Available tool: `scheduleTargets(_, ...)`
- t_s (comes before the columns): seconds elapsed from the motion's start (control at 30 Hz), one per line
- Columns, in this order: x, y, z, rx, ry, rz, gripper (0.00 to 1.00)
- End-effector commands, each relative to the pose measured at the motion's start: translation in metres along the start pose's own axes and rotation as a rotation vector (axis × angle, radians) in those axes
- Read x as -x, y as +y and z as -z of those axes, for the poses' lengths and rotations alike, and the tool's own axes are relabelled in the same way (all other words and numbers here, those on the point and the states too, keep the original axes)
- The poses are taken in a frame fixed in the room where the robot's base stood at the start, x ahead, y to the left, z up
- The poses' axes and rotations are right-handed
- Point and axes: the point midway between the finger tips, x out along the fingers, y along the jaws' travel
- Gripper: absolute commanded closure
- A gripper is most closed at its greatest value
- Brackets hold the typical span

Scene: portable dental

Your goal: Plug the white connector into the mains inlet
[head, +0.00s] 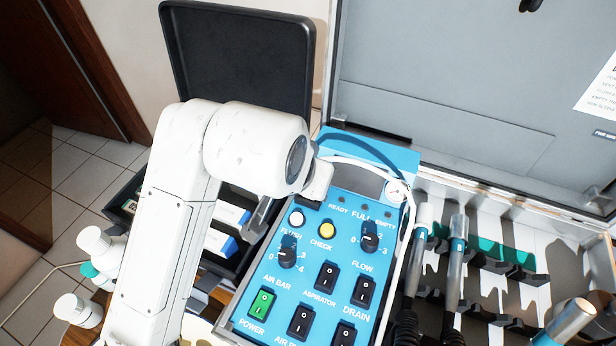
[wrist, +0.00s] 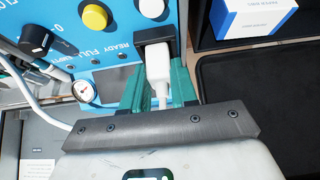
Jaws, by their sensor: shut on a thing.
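In the wrist view the teal fingers of my gripper (wrist: 157,84) are shut on the white connector (wrist: 157,62), one on each side. Its white cable trails back toward my palm. The black mains inlet (wrist: 146,35) is in the blue panel directly ahead, and the connector's front end overlaps its edge. I cannot tell whether the connector's tip is inside it or just in front.
The blue control panel (head: 309,262) carries knobs, rocker switches, a white button (head: 296,217) and a yellow button (head: 327,230). A white cable (head: 399,255) runs along its right side. Handpieces (head: 455,262) stand in holders to the right. A blue-and-white box (wrist: 255,18) lies beside the panel.

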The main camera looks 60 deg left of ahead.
Motion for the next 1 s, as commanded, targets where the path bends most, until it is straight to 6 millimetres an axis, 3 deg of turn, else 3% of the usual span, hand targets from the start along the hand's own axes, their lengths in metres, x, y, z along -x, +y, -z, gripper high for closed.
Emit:
scheduleTargets(0.97,-0.0076,0.0001,-0.0041,-0.001,-0.001,0.0,1.0)
scheduleTargets(1.0,-0.0074,0.0001,-0.004,-0.001,-0.001,0.0,0.7)
